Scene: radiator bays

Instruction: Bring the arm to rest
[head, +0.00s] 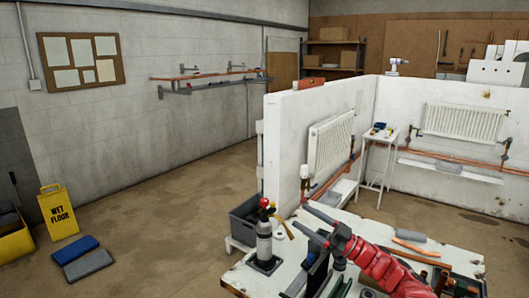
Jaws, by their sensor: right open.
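My right arm, red with dark grey jaws, reaches in from the lower right over the white workbench (455,262). Its right gripper (299,215) points to the left and is open, with its two fingers apart and nothing between them. It is above the bench, just right of a grey bottle with a red top (264,238). The part of the bench under the arm is hidden. My left gripper is not in view.
A dark crate (243,218) stands left of the bench. White partition walls (290,140) with radiators (331,140) rise behind it. Orange and grey tools lie at the bench's right. A yellow wet floor sign (58,211) and cloths (82,255) are at the left; the middle floor is clear.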

